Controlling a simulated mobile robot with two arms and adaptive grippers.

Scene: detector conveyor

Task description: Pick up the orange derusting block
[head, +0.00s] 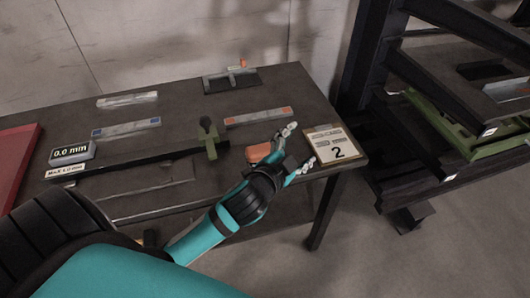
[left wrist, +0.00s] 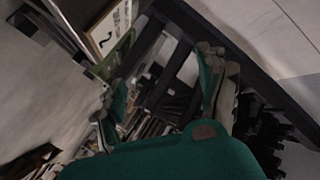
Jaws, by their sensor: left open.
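The orange derusting block (head: 259,152) lies on the dark table near its front edge in the head view, partly covered by my left gripper. My left gripper (head: 300,147) comes in from the lower left, with its open fingers pointing right, past the block's right side. Nothing shows between the fingers in the head view. The left wrist view shows the two spread fingers (left wrist: 165,100); I cannot make out the block there. My right gripper is in neither view.
On the table (head: 290,85) are a digital caliper (head: 150,157) with a "0.0 mm" display, several flat bars and a black holder (head: 232,80). A "2" card (head: 333,146) lies right of my fingers. A dark rack (head: 450,100) stands farther right.

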